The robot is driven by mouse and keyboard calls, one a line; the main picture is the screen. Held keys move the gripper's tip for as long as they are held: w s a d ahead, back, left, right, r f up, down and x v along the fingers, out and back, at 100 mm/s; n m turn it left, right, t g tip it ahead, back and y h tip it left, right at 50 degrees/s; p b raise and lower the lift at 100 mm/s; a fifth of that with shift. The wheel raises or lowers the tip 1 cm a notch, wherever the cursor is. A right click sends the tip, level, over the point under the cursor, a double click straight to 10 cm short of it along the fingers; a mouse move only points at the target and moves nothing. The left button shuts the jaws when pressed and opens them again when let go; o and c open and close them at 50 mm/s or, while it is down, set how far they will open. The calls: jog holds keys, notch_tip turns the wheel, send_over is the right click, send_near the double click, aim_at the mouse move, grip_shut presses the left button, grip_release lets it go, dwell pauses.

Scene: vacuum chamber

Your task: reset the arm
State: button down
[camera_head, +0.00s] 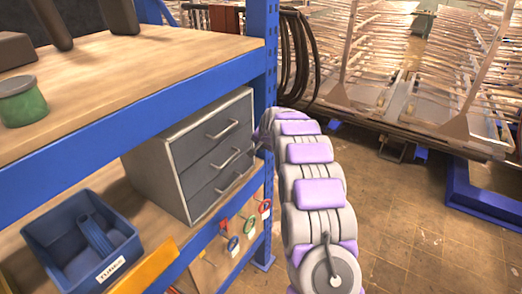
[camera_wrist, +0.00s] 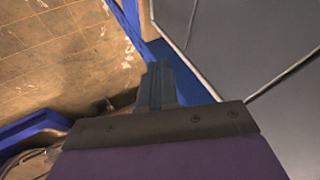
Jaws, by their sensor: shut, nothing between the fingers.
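My arm, in white and purple segments, rises from the lower right in the head view and curves away to the left toward the shelf's blue post. My gripper (camera_wrist: 158,82) shows in the wrist view as a narrow grey pair of fingers, shut with nothing between them. In the head view its fingers cannot be made out at the far end of the arm, close to the right edge of the grey drawer cabinet (camera_head: 172,138). In the wrist view a large grey panel (camera_wrist: 250,50) lies to the right of the fingers; I cannot tell whether they touch anything.
The blue-framed shelf (camera_head: 150,95) fills the left. A green-sided jar (camera_head: 24,108) stands on its upper board. Metal racks (camera_head: 410,75) stand behind. Tiled floor (camera_head: 410,215) is open at right.

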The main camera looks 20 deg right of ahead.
jog(key=s+a+r+n+g+b, duration=0.1)
jog(key=s+a+b, duration=0.25)
jog(key=s, duration=0.45)
jog(key=s+a+r+n+g+y+b, duration=0.1)
jog(key=s+a+n+g+b, duration=0.1)
jog(key=s+a, duration=0.5)
jog(key=s+a+n+g+b, duration=0.1)
jog(key=s+a+b, duration=0.1)
jog(key=s, duration=0.8)
jog(key=s+a+f+n+g+b, duration=0.1)
jog(key=s+f+b, duration=0.2)
jog(key=s, duration=0.9)
jog(key=s+f+n+g+b, duration=0.2)
jog(key=s+f, duration=0.2)
jog(key=s, duration=0.9)
jog(key=s+a+f+n+g+h+b, duration=0.1)
jog(key=s+f+n+g+b, duration=0.1)
jog(key=s, duration=1)
jog(key=shift+s+a+f+b, duration=0.2)
jog(key=shift+a+f+b, duration=0.1)
jog(key=shift+f+b, duration=0.45)
jog(key=shift+a, duration=0.35)
jog(key=shift+d, duration=0.2)
